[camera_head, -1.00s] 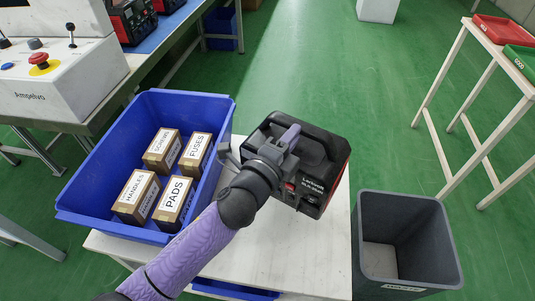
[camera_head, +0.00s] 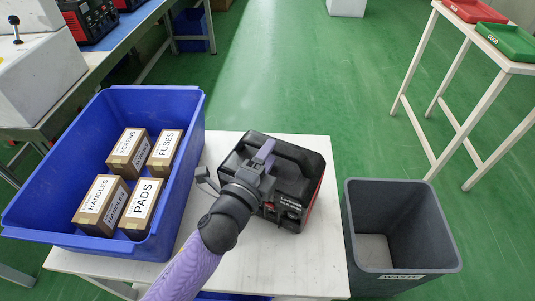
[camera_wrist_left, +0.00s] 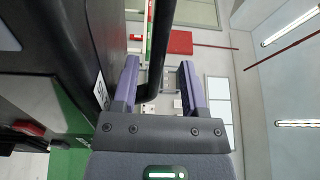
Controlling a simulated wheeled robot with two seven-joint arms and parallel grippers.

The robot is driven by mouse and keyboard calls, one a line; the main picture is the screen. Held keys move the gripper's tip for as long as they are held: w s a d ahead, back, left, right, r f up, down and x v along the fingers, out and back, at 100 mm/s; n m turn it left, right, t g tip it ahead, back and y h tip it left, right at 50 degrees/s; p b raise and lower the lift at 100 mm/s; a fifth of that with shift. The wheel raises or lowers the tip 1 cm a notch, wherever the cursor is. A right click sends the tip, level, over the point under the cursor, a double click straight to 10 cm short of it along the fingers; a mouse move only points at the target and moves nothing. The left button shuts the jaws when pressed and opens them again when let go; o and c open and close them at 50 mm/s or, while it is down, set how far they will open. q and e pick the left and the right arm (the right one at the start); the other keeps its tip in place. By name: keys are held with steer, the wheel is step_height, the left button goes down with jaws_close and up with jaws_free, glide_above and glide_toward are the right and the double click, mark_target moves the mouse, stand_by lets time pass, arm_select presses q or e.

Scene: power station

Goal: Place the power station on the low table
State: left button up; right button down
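The power station (camera_head: 295,190), a black box with a top handle and red edging, sits on the white low table (camera_head: 220,270), right of the blue crate. It looks level, with its base against the tabletop. My left gripper (camera_head: 264,160) is at its handle from the front left; one purple finger shows over the handle. In the left wrist view the black handle (camera_wrist_left: 152,88) passes between the two spread fingers (camera_wrist_left: 158,88), with a visible gap to the right-hand finger. The gripper looks open around the handle. My right gripper is out of view.
A blue crate (camera_head: 190,110) with several labelled boxes takes the table's left side. A dark grey waste bin (camera_head: 435,235) stands at the right. A tall stand with red (camera_head: 474,10) and green (camera_head: 510,42) trays is back right. A workbench is back left.

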arm_select(q)
steer(key=shift+s+a, duration=0.15)
steer(key=shift+s, duration=0.15)
steer(key=p+v, duration=0.2)
steer(key=v, duration=0.4)
steer(key=shift+s, duration=0.35)
steer(key=shift+a, duration=0.15)
steer(key=shift+f, duration=0.1)
